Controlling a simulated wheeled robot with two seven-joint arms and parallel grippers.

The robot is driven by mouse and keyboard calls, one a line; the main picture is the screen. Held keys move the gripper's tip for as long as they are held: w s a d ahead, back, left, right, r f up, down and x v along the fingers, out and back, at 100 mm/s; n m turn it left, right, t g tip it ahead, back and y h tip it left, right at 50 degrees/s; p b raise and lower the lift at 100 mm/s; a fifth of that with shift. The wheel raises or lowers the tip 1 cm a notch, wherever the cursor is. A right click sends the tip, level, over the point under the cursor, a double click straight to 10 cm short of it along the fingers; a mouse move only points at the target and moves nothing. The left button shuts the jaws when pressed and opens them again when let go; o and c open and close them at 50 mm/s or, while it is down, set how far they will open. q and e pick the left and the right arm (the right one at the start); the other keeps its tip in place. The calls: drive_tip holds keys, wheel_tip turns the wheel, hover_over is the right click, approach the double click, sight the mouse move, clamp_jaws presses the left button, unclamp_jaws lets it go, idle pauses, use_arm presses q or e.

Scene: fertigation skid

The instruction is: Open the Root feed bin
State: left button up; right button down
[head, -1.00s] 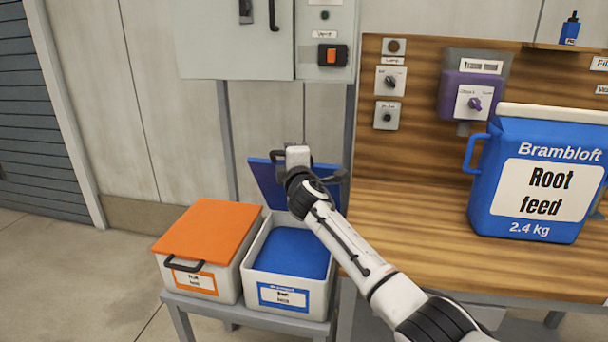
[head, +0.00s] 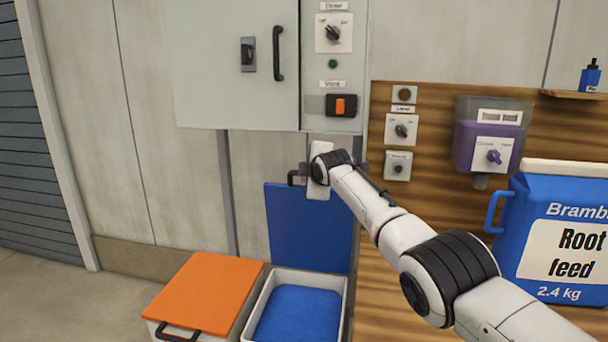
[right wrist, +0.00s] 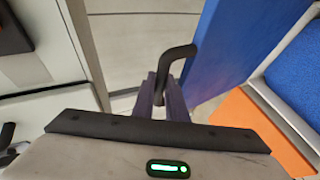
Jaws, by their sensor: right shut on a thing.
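The Root feed bin (head: 312,277) is a white box at the bottom of the head view, holding blue feed (head: 297,318). Its blue lid (head: 308,230) stands upright at the back, so the bin is uncovered. The lid also fills the upper middle right of the right wrist view (right wrist: 235,45). My right gripper (head: 298,177) is at the lid's top edge. In the right wrist view its fingers (right wrist: 163,98) are shut on the dark lid handle (right wrist: 180,58). The bin's front label is below the head view. My left gripper is out of view.
A bin with a closed orange lid (head: 207,295) stands left of the blue one. A grey cabinet (head: 235,70) hangs just above my right gripper. A wooden panel with knobs and a large blue Root feed container (head: 508,235) are to the right.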

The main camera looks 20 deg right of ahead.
drive_tip(key=shift+w+f, duration=0.1)
drive_tip(key=shift+w, duration=0.1)
idle(0.3)
drive_tip(key=c, duration=1.8)
unclamp_jaws()
drive_tip(key=shift+o, duration=0.2)
drive_tip(key=shift+d, duration=0.1)
